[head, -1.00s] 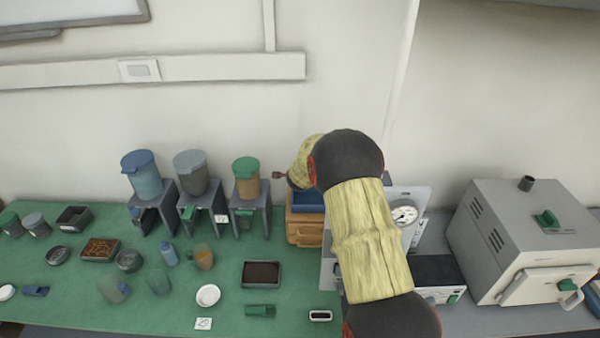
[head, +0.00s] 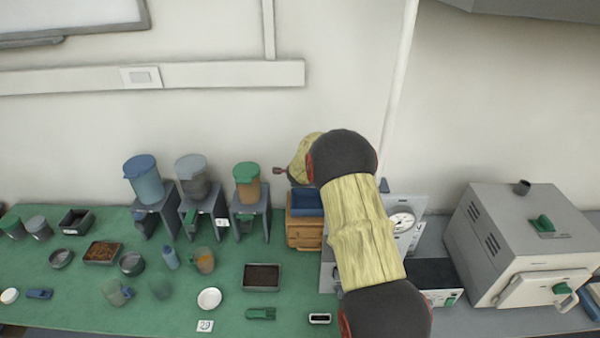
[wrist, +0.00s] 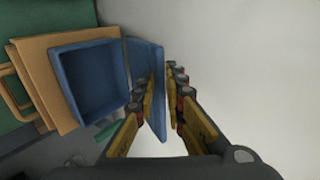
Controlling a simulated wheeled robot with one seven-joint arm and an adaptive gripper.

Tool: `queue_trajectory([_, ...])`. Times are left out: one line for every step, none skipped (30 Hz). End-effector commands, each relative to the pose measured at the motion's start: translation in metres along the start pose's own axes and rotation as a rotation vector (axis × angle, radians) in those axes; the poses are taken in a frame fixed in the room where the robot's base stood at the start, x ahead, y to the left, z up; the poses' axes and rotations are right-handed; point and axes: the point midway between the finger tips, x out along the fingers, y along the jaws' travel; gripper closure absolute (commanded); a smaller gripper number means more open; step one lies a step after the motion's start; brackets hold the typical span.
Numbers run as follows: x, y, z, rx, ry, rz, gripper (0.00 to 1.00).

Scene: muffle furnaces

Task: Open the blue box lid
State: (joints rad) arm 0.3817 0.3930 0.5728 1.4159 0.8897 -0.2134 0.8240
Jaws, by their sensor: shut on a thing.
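The blue box (head: 306,211) sits on a wooden drawer unit (head: 305,235), partly behind my arm in the head view. In the wrist view the blue box (wrist: 88,84) shows its open, empty-looking inside. Its blue lid (wrist: 152,105) is raised and stands up along the box's right side. My gripper (wrist: 165,76) is shut on the lid, with a finger on each side of it. In the head view the fingers and lid are mostly hidden by my arm.
Three dispensers (head: 197,187) stand left of the box on a green mat. Several dishes and cups lie in front of them. A device with a gauge (head: 402,221) is close on the right, then a grey furnace (head: 520,235). The wall is close behind.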

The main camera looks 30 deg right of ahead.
Motion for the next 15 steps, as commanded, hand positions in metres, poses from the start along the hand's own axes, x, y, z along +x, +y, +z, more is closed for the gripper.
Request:
queue_trajectory([-0.0002, -0.0020, -0.0002, 0.000, 0.001, -0.003, 1.00])
queue_trajectory([-0.0002, -0.0020, -0.0002, 0.000, 0.001, -0.003, 1.00])
queue_trajectory([-0.0003, -0.0020, -0.0002, 0.000, 0.001, -0.003, 1.00])
queue_trajectory([-0.0003, -0.0019, -0.0003, 0.000, 0.001, -0.003, 1.00])
queue_trajectory([-0.0003, -0.0019, -0.0003, 0.000, 0.001, -0.003, 1.00])
queue_trajectory([-0.0003, -0.0019, -0.0002, 0.000, 0.001, -0.003, 0.88])
queue_trajectory([-0.0003, -0.0018, -0.0003, 0.000, 0.001, -0.003, 0.86])
queue_trajectory([-0.0003, -0.0018, -0.0003, 0.000, 0.001, -0.003, 0.84])
queue_trajectory([-0.0003, -0.0016, -0.0003, 0.000, 0.001, -0.003, 0.82])
queue_trajectory([-0.0002, -0.0014, -0.0003, 0.000, 0.001, -0.003, 0.80])
queue_trajectory([-0.0002, -0.0012, -0.0002, 0.000, 0.001, -0.002, 0.79])
queue_trajectory([-0.0002, -0.0010, -0.0002, 0.000, 0.001, -0.002, 0.76])
queue_trajectory([-0.0002, -0.0009, -0.0002, 0.000, 0.001, -0.002, 0.75])
queue_trajectory([-0.0002, -0.0008, -0.0002, 0.000, 0.001, -0.002, 0.73])
queue_trajectory([-0.0001, -0.0006, -0.0002, 0.000, 0.001, -0.001, 0.73])
